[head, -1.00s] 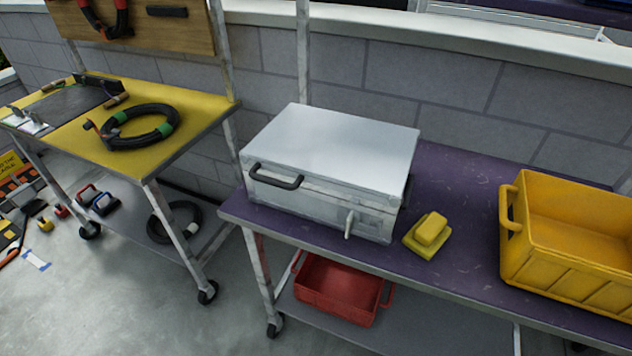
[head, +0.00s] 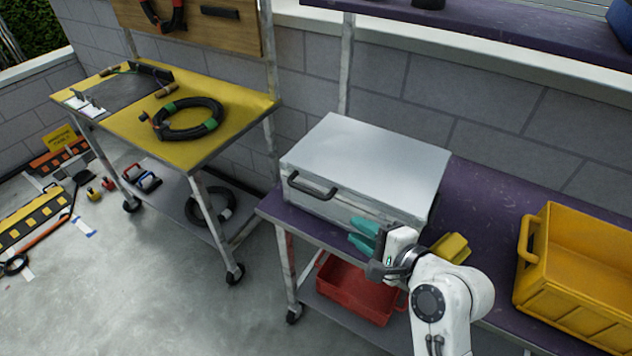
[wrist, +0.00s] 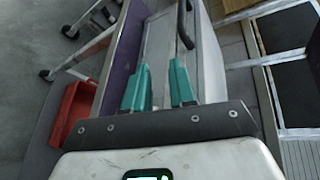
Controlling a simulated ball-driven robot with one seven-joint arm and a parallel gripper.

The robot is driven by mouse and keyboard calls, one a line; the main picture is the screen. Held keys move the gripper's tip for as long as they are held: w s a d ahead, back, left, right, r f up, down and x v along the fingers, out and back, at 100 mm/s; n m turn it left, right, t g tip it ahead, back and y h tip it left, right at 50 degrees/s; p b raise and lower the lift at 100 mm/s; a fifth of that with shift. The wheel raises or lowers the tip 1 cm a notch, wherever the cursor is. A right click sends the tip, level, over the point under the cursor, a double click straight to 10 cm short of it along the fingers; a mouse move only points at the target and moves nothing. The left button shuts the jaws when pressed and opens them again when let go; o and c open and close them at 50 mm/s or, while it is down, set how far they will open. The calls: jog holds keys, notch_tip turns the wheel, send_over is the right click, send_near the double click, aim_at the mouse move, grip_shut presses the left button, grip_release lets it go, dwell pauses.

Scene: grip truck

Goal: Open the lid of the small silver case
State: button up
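The silver case (head: 365,155) sits on the purple table with its lid shut. A black handle (head: 312,187) is on the left part of its front, near the lid edge. My gripper (head: 358,236) is in front of the case, near the lower middle of its front face, with teal fingers pointing left. In the wrist view my gripper (wrist: 160,76) has its two fingers apart with nothing between them. The case front (wrist: 158,42) lies beyond the fingers, and the handle (wrist: 185,25) is past the right finger. The front latch is hidden behind my gripper in the head view.
A yellow block (head: 451,247) lies right of the case, partly behind my arm. A yellow crate (head: 575,265) stands farther right on the purple table (head: 490,215). A red bin (head: 355,290) is on the shelf below. A yellow table (head: 235,105) stands left.

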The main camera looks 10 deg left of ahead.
aim_at(318, 197)
jog(key=w+a, duration=0.2)
jog(key=a, duration=0.2)
jog(key=w+a+m+y, duration=0.1)
jog(key=w+a, duration=0.2)
jog(key=w+a+m, duration=0.1)
jog(key=w+a, duration=0.2)
jog(key=a, duration=0.1)
jog(key=shift+w+a+r+p, duration=0.1)
jog(key=shift+a+r+p, duration=0.05)
jog(key=shift+a+p, duration=0.25)
grip_shut()
